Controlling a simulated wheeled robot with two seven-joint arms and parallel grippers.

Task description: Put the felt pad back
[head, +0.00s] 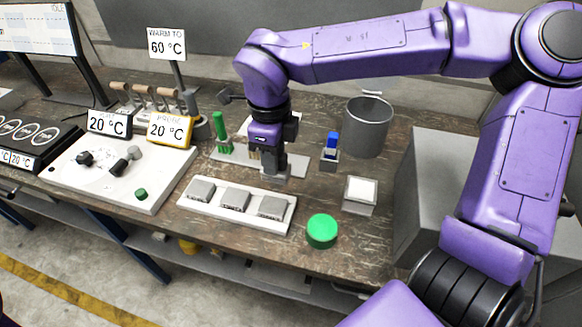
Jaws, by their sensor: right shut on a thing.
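My right gripper (272,170) reaches down from my purple arm over the middle of the bench. It is shut on a small grey thing at its fingertips, which the gripper mostly hides; I cannot tell for sure that it is the felt pad. Just in front of it is a white tray (217,217) with three grey blocks, the right one (272,207) closest to the gripper. To the right stands a small grey box with a white top (361,190). My left gripper is not in view.
A green round button (322,231) sits near the bench's front edge. A grey metal pot (367,127), a small holder with a blue item (332,145) and a green upright item (220,131) stand around the gripper. A white board (115,180) with dark knobs lies left.

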